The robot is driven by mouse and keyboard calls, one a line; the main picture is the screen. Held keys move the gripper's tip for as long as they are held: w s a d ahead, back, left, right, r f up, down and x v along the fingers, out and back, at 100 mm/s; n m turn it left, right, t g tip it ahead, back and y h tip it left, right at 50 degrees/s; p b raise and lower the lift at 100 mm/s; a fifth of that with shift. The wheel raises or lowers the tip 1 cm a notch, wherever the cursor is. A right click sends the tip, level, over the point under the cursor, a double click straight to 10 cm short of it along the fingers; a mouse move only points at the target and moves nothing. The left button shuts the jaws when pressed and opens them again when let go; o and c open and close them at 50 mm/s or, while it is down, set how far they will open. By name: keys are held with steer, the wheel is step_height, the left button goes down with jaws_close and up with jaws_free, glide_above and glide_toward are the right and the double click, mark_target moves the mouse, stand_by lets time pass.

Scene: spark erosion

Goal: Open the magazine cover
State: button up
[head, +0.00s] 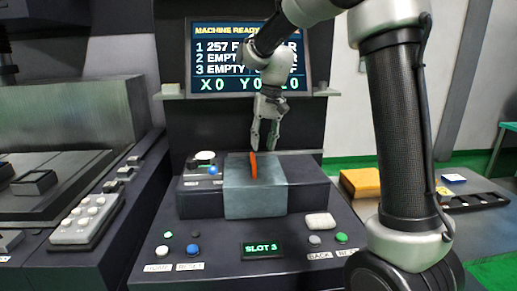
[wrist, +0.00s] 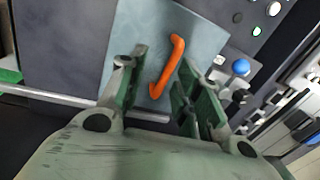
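The magazine cover (head: 255,197) is a grey-blue lid over the middle of a dark housing, with an orange handle (head: 253,166) on top. It looks closed. In the wrist view the cover (wrist: 138,48) shows as a pale panel, and its orange handle (wrist: 168,66) runs at a slant. My gripper (head: 263,149) is above the cover, close to the handle. In the wrist view my gripper (wrist: 160,78) is open, with one finger on each side of the handle's near end. I cannot tell whether either finger touches the handle.
A screen (head: 249,60) stands behind. A yellow block (head: 361,182) and a dark tray (head: 472,200) lie to the right. A grey keypad (head: 87,219) is at left.

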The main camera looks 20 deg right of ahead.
step_height(320, 180, up, 3)
steer(key=w+m, duration=0.1)
steer(key=w, duration=0.2)
steer(key=f, duration=0.2)
steer(key=a+f, duration=0.1)
steer(key=f, duration=0.2)
steer(key=a+f, duration=0.1)
steer(key=f, duration=0.1)
steer(key=shift+s+f, duration=0.15)
steer(key=shift+f, duration=0.2)
jaws_close()
